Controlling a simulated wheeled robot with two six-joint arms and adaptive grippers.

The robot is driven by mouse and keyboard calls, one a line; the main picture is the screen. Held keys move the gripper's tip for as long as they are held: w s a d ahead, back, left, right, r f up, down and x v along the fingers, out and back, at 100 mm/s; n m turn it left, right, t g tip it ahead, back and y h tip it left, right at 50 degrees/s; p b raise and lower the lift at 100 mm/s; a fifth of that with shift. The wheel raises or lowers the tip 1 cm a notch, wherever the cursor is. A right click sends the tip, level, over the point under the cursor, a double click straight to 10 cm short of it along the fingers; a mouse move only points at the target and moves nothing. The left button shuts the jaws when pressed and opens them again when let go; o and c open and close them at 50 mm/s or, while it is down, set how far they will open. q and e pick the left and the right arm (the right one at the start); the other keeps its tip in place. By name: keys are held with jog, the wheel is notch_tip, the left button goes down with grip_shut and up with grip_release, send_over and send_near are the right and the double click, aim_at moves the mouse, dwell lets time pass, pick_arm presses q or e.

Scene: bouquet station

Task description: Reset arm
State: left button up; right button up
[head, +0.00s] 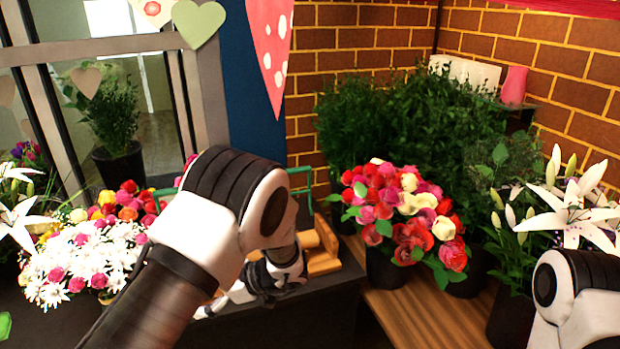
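My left arm comes in from the lower left and crosses the middle of the head view. Its gripper (272,277) is mostly hidden behind the arm's own links, over the dark counter, and its fingers cannot be made out. A link of my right arm shows at the lower right edge; the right gripper is out of the picture. No object is clearly seen in either gripper.
A wooden stand (322,262) is close beside my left gripper on the dark counter (335,290). Rose pots (385,265) stand on a wooden bench (425,318) at right. White lilies (570,212) are near my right arm. Daisies (70,262) fill the left.

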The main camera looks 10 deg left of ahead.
pick_arm(q)
jog(key=s+a+f+m+t+h+b, duration=0.1)
jog(key=s+a+f+m+b, duration=0.2)
jog(key=f, duration=0.6)
jog(key=s+a+f+m+t+b, duration=0.2)
jog(key=s+f+m+b, duration=0.3)
jog(key=f, duration=0.4)
jog(key=s+a+f+m+t+h+b, duration=0.15)
jog(key=s+f+m, duration=0.3)
jog(key=f, duration=0.45)
jog(key=s+d+f+m+g+h, duration=0.1)
jog(key=s+d+f+m+h, duration=0.2)
jog(key=s+d, duration=0.4)
jog(key=s+d+f+m+g+h+b, duration=0.1)
jog(key=s+d+f+m+g+h, duration=0.1)
jog(key=s+d+m+h, duration=0.3)
jog(key=s+d+f+h, duration=0.1)
jog(key=s+d+h, duration=0.1)
jog(key=s, duration=0.1)
jog(key=shift+d+f, duration=0.3)
jog(key=shift+f, duration=0.05)
jog(key=shift+m, duration=0.25)
